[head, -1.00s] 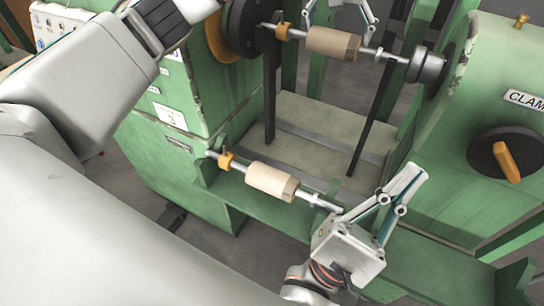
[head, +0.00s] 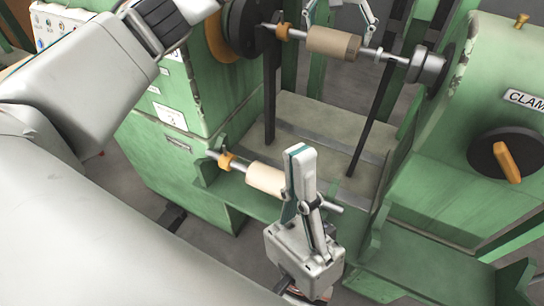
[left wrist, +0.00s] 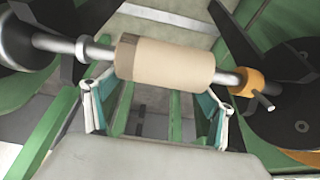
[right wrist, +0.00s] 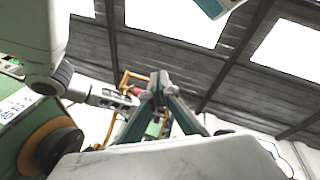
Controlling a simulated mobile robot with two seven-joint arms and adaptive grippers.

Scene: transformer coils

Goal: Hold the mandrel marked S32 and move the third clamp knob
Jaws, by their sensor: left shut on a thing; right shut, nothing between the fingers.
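The upper mandrel (head: 383,54) carries a beige coil (head: 333,43) and a gold collar (head: 282,32), between a dark faceplate at left and a grey chuck at right. My left gripper (head: 341,20), at the top of the head view, is shut on the mandrel's coil. The left wrist view shows its fingers at both ends of the coil (left wrist: 165,60). My right gripper (head: 300,155) is shut and empty, upright in front of a lower mandrel (head: 264,178), partly hiding it. A clamp knob (head: 507,160) with an orange handle sits on the green housing. No S32 marking is readable.
The lower mandrel rests on green brackets (head: 208,172). A green housing (head: 480,100) with a cut-off "CLAM" label stands at right. Dark upright bars stand behind the lower mandrel. The right wrist view mostly shows roof beams (right wrist: 110,50).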

